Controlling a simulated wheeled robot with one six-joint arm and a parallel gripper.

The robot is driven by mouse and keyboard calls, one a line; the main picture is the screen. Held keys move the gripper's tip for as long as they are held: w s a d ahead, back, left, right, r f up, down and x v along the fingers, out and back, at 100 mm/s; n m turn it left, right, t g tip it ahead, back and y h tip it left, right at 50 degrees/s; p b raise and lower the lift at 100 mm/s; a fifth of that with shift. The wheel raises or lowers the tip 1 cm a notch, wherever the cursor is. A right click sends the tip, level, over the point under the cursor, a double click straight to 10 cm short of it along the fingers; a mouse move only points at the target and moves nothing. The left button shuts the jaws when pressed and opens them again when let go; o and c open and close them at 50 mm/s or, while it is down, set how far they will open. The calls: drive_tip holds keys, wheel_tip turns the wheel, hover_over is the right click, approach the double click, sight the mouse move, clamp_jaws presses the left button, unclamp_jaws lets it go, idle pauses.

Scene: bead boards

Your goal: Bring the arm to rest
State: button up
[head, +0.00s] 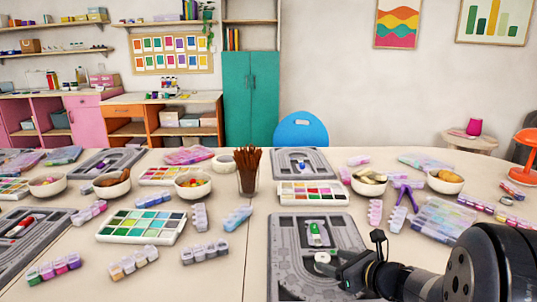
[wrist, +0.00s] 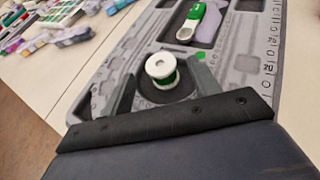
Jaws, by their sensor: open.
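My gripper (head: 330,266) reaches in from the lower right over the near grey bead board (head: 285,285). In the wrist view my gripper (wrist: 165,90) is open, with one finger on each side of a white spool wound with green (wrist: 160,68). The spool stands upright in a round dark recess of the board. Its white top also shows in the head view (head: 322,258). I cannot tell whether the fingers touch it. A green and white tool (head: 315,234) lies in the board's central recess beyond the spool.
A cup of brown sticks (head: 248,173), a palette (head: 142,226), bowls such as the one with yellow contents (head: 445,181), and several bead boxes crowd the table. A purple tool (head: 405,193) and clear organizer (head: 443,218) lie right of the board, near my arm.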

sight(323, 257)
drive_tip(key=x, duration=0.2)
drive_tip(key=b+x, duration=0.1)
drive_tip(key=x, duration=0.2)
drive_tip(key=shift+f, duration=0.35)
wheel_tip(323, 257, up, 3)
drive_tip(key=shift+s+d+r+p, duration=0.1)
drive_tip(key=shift+r+p, duration=0.15)
drive_tip(key=shift+p, duration=0.55)
drive_tip(key=shift+r, duration=0.7)
